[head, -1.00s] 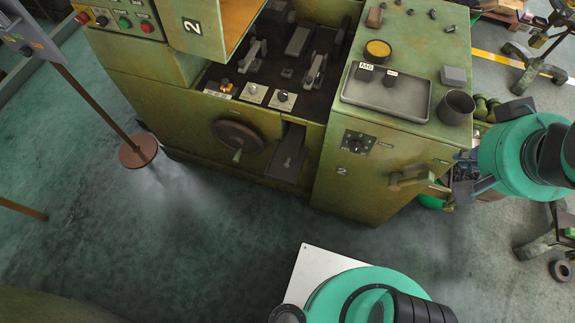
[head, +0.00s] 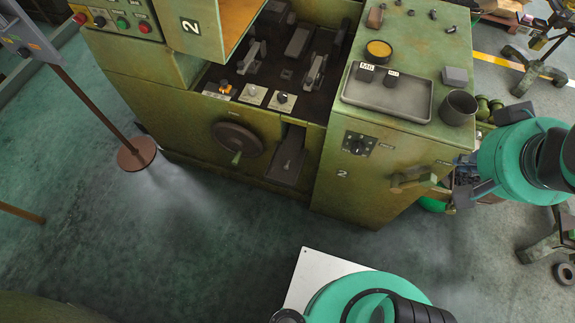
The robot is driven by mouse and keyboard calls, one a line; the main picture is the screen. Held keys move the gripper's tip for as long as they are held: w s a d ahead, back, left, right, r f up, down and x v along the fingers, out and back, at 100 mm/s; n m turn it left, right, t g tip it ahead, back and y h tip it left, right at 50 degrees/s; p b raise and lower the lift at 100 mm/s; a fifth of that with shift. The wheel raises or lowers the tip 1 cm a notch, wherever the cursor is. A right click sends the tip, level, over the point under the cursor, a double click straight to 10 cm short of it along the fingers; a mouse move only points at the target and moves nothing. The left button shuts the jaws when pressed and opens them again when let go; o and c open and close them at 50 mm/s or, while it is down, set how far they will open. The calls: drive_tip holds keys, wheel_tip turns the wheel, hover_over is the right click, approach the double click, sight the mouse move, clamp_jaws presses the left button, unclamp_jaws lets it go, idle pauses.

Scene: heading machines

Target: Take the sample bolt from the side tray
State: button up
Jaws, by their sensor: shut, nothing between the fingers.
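A grey shallow tray (head: 412,112) lies on the sloping green top of the machine, right of centre in the head view. Two small dark blocks (head: 390,78) with white labels stand at its back edge. No bolt can be made out on the bare part of the tray. Several small dark bolt-like pieces (head: 433,14) stand farther back on the machine top; which one is the sample bolt I cannot tell. My teal arm link (head: 505,160) is at the right edge, to the right of and apart from the tray.
A dark cup (head: 459,107) stands right of the tray, near a grey block (head: 455,76). A yellow-topped round dish (head: 378,50) is behind the tray. A handwheel (head: 238,140) juts from the machine front. A pole base (head: 136,153) stands left.

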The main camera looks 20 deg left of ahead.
drive_tip(key=o, duration=0.9)
drive_tip(key=w+a+f+n+g+y+p, duration=0.15)
drive_tip(key=w+a+p, duration=0.25)
drive_tip(key=w+a, duration=0.95)
drive_tip(key=w+a+f+n+g+p, duration=0.2)
drive_tip(key=w+a+f+p, duration=0.1)
drive_tip(key=w+a+f, duration=0.75)
drive_tip(key=a+f+m+p, duration=0.2)
drive_tip(key=a+f, duration=0.9)
drive_tip(key=f, duration=0.2)
drive_tip(key=s+a+f+m, duration=0.1)
drive_tip(key=s+f, duration=0.1)
drive_tip(key=f, duration=0.4)
drive_tip(key=s+a+f+g+h+p, duration=0.1)
drive_tip(key=a+f, duration=0.1)
drive_tip(key=f, duration=0.4)
drive_tip(key=s+a+f+m+g, duration=0.1)
drive_tip(key=s+f, duration=0.1)
drive_tip(key=f, duration=0.4)
drive_tip(key=shift+s+a+f+m+h, duration=0.15)
drive_tip(key=shift+s+f+m+h, duration=0.15)
drive_tip(key=shift+f+m, duration=0.1)
